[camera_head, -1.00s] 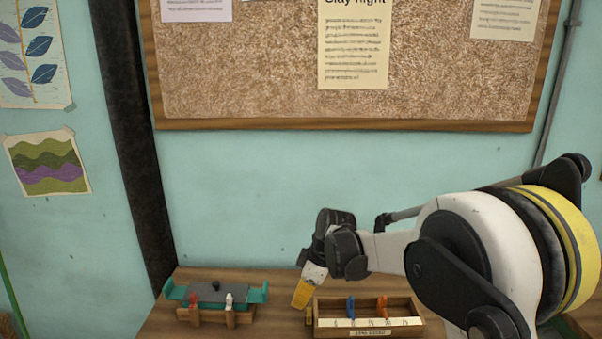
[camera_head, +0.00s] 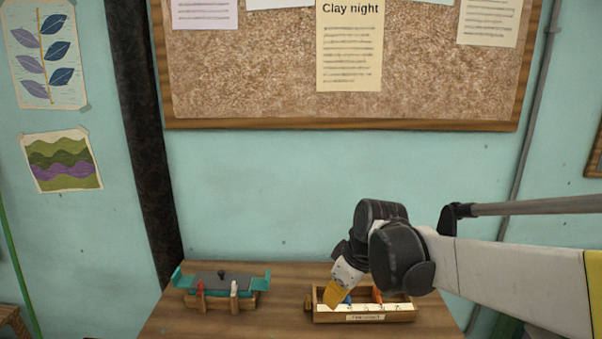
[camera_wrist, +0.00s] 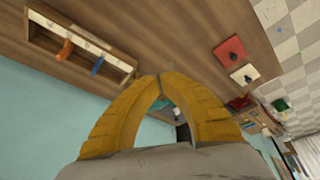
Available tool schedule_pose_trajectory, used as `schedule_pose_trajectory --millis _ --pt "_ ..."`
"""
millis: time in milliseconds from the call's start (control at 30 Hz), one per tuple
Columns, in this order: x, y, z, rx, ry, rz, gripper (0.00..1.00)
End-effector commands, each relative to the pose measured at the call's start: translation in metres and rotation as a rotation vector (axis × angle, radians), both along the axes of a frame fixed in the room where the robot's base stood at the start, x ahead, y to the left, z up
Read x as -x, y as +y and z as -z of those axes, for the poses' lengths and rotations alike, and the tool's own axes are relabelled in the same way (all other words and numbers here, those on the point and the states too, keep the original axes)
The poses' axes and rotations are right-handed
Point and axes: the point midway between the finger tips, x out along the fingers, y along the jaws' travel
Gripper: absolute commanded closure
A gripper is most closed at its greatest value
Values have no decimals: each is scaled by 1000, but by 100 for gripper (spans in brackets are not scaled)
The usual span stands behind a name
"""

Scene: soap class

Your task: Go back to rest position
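My gripper (camera_head: 333,292) hangs pointing down in front of the left part of a small wooden rack (camera_head: 385,316) in the head view. In the wrist view its yellow fingers (camera_wrist: 159,76) meet at the tips, with nothing held between them. The rack holds a blue piece (camera_head: 347,299) and an orange piece (camera_head: 377,295); the gripper partly covers the rack. The wrist view also shows the rack (camera_wrist: 50,20) at upper left, apart from the fingers.
A teal holder (camera_head: 262,283) with a grey top, a red clip and a white clip stands left on the wooden table (camera_head: 190,325). The wrist view shows a red square (camera_wrist: 229,51) and a pale square (camera_wrist: 245,76). A corkboard (camera_head: 240,70) hangs on the wall behind.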

Motion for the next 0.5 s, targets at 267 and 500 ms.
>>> schedule_pose_trajectory --millis 267,500 --pt "99 -64 -37 -46 -92 423 100" --pt "167 -103 -28 -121 -181 726 100"
